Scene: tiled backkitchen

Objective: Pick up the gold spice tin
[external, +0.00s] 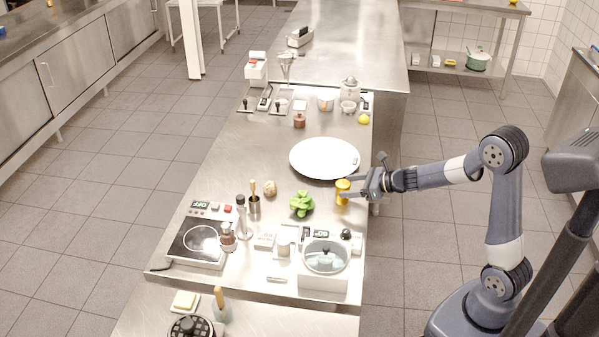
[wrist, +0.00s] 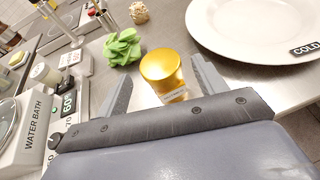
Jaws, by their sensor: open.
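The gold spice tin (external: 342,191) stands upright on the steel table near its right edge. In the wrist view the gold tin (wrist: 163,72) shows its round top and a pale label low on its side. My gripper (external: 351,189) reaches in from the right at the tin. In the wrist view my open gripper (wrist: 160,82) has one finger on each side of the tin, with a visible gap on both sides. The lower part of the tin is partly hidden by the gripper body.
A large white plate (external: 325,158) with a "COLD" tag lies behind the tin. A green leafy bunch (external: 302,203) sits to its left. A water bath (external: 325,262) stands in front, with a black-knobbed item (external: 346,234) beside it. Bare steel lies between the tin and plate.

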